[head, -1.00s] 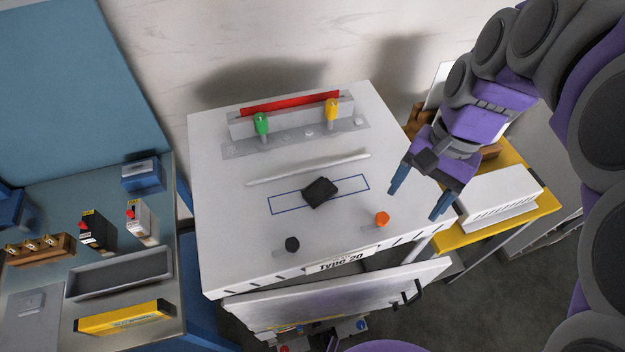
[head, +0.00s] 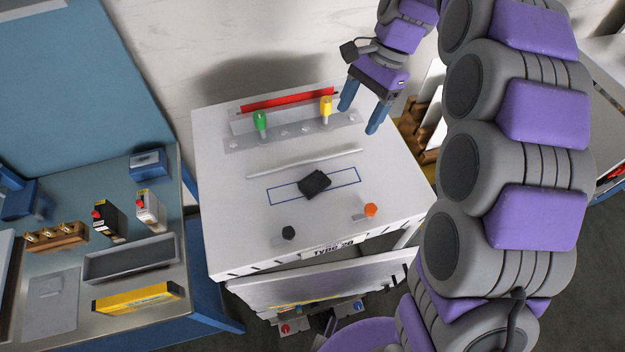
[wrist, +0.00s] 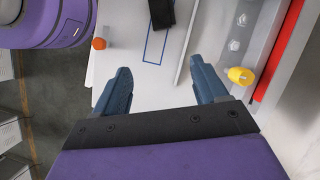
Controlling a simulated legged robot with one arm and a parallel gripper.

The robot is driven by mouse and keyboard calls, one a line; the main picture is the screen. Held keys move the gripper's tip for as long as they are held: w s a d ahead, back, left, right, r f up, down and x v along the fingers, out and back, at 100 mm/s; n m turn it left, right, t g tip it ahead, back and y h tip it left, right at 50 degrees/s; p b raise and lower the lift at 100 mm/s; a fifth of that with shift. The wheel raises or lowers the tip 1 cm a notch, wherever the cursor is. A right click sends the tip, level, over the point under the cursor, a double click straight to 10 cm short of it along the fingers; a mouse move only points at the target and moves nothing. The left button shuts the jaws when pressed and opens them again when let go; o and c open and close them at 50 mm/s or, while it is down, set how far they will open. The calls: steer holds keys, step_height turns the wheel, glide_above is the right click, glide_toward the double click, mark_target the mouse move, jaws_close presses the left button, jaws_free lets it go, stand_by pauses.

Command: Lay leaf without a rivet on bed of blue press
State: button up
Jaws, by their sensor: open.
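My gripper (head: 357,118) is open and empty, fingers pointing down over the back right of a white cabinet top, near a yellow knob (head: 326,108). In the wrist view its two blue fingers (wrist: 160,75) are apart with nothing between them. A small black piece (head: 314,183) lies across a blue outlined rectangle on the top; I cannot tell whether it is a leaf or has a rivet. A blue device (head: 22,200) stands at the far left of the bench and a smaller blue block (head: 148,163) at its back; I cannot tell which is the press.
The cabinet top (head: 225,190) also bears a green knob (head: 261,120), a red strip (head: 290,98), a white rod (head: 305,162) and black and orange knobs. The left bench holds a grey tray (head: 130,260), a yellow box (head: 138,297) and small boxes. Wooden parts stand right of the cabinet.

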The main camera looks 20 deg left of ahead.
steer(key=d+x, duration=0.1)
steer(key=x, duration=0.3)
glide_toward(326, 176)
steer(key=shift+s+a+f, duration=0.25)
steer(key=shift+a+f, duration=0.5)
steer(key=shift+f, duration=0.25)
steer(key=shift+s+d+f, duration=0.1)
steer(key=shift+d+f, duration=0.1)
steer(key=shift+f, duration=0.1)
steer(key=shift+s+d+f, duration=0.1)
steer(key=shift+d+f, duration=0.05)
steer(key=shift+d, duration=0.55)
steer(key=shift+s+d+f, duration=0.1)
steer(key=shift+s+f, duration=0.05)
steer(key=shift+f, duration=0.1)
steer(key=a+f, duration=0.1)
steer(key=s+f, duration=0.1)
steer(key=a+f, duration=0.1)
steer(key=f, duration=0.1)
steer(key=shift+s+a, duration=0.25)
steer(key=shift+a, duration=0.15)
steer(key=shift+a+f, duration=0.15)
steer(key=shift+a, duration=0.05)
steer(key=shift+s+d, duration=0.1)
steer(key=shift+d, duration=0.45)
steer(key=c, duration=1.3)
